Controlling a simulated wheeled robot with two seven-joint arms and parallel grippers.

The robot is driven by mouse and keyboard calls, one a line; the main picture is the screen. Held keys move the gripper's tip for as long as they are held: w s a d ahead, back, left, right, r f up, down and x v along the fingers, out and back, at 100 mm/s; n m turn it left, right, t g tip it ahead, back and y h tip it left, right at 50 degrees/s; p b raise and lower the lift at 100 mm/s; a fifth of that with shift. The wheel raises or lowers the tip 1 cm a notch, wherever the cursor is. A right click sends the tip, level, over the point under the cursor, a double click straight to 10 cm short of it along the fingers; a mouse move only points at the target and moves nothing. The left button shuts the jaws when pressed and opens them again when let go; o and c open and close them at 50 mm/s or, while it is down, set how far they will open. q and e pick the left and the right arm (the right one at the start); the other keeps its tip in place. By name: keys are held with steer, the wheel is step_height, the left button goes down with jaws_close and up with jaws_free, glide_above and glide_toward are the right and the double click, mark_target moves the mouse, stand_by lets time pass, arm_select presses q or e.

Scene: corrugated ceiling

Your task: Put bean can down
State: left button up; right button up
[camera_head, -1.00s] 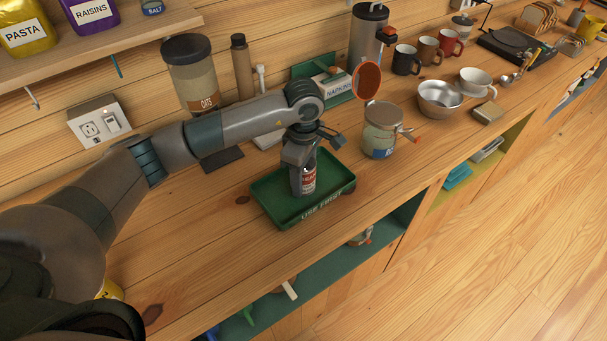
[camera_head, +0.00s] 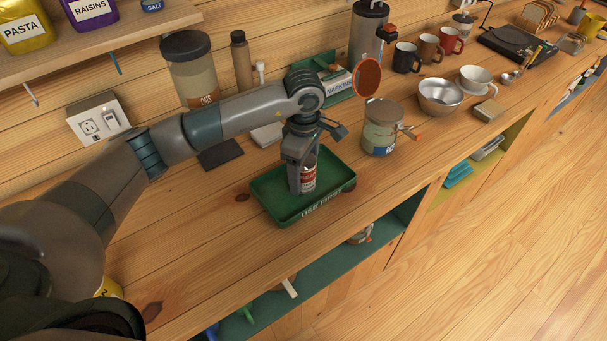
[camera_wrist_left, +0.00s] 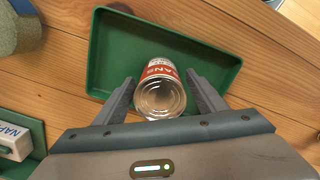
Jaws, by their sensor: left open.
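The bean can (camera_head: 309,178), silver with a red and white label, stands in the green "USE FIRST" tray (camera_head: 330,206). In the left wrist view the can (camera_wrist_left: 160,95) shows its metal lid and part of its label, inside the tray (camera_wrist_left: 112,50). My left gripper (camera_head: 302,188) is over the tray with its fingers pointing down around the can. In the left wrist view the gripper (camera_wrist_left: 162,98) is open, one finger on each side of the can, with gaps visible. The can's base is partly hidden. My right gripper is not in view.
A jar with an open orange-lined lid (camera_head: 382,128) stands right of the tray. A napkin box (camera_head: 338,84) and an oats canister (camera_head: 192,75) stand behind. A metal bowl (camera_head: 440,97) is farther right. The counter in front of the tray is narrow but clear.

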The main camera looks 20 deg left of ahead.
arm_select(q)
step_height(320, 180, up, 9)
steer(key=b, duration=0.3)
steer(key=shift+r, duration=0.8)
stand_by(0.7)
